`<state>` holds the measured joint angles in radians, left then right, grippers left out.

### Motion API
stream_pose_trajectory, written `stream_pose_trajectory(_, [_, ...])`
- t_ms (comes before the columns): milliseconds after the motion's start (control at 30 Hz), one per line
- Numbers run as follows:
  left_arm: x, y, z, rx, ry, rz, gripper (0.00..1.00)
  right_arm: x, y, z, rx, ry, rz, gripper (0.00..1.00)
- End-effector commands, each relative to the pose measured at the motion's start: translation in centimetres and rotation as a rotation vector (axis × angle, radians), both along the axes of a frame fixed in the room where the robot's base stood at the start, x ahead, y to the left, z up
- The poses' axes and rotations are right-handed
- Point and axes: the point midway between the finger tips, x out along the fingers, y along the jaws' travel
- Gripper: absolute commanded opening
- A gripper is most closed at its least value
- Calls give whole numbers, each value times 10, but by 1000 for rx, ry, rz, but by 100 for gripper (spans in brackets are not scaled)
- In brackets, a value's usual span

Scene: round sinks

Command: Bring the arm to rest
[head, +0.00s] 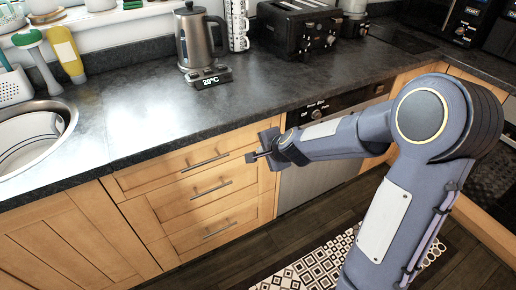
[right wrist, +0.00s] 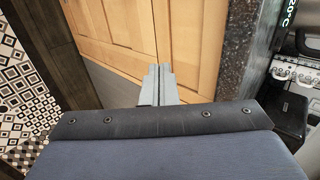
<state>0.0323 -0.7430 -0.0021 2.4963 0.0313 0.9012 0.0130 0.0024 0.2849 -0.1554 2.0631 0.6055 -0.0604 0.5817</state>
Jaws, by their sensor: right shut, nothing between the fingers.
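My right arm comes in from the right in the head view, bent at the elbow. Its gripper (head: 262,154) is in front of the wooden drawers, just below the front edge of the dark countertop (head: 150,140). In the right wrist view the two grey fingers of the right gripper (right wrist: 159,72) lie together, shut with nothing between them. The wooden fronts show beyond the fingertips. I cannot tell whether the fingertips touch the fronts. My left gripper does not show in either view.
A kettle (head: 197,38) on its base, a black toaster (head: 300,27) and a round sink (head: 32,135) are on the counter. A dishwasher (head: 318,180) is right of the drawers (head: 205,190). A patterned mat (head: 310,272) lies on the dark floor.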

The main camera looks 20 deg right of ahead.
Motion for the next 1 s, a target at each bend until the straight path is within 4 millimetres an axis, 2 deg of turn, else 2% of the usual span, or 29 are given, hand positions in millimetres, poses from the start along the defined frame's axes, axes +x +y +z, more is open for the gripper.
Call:
stream_pose_trajectory(67, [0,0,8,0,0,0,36,-8,0,11,1,-1,1,0])
stream_pose_trajectory(433, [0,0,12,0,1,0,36,-21,0,22,-2,-2,18,0])
stream_pose_trajectory(567, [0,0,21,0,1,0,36,-44,13,56,-29,-24,149,0])
stream_pose_trajectory(667, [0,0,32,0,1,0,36,-83,31,94,-94,-51,344,0])
stream_pose_trajectory(700, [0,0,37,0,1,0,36,-103,38,108,-133,-59,435,0])
stream_pose_trajectory(800, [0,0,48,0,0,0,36,-158,53,131,-253,-68,656,0])
stream_pose_trajectory(900, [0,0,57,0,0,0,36,-209,61,140,-381,-57,844,0])
stream_pose_trajectory(1000, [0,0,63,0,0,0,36,-248,62,140,-491,-32,982,0])
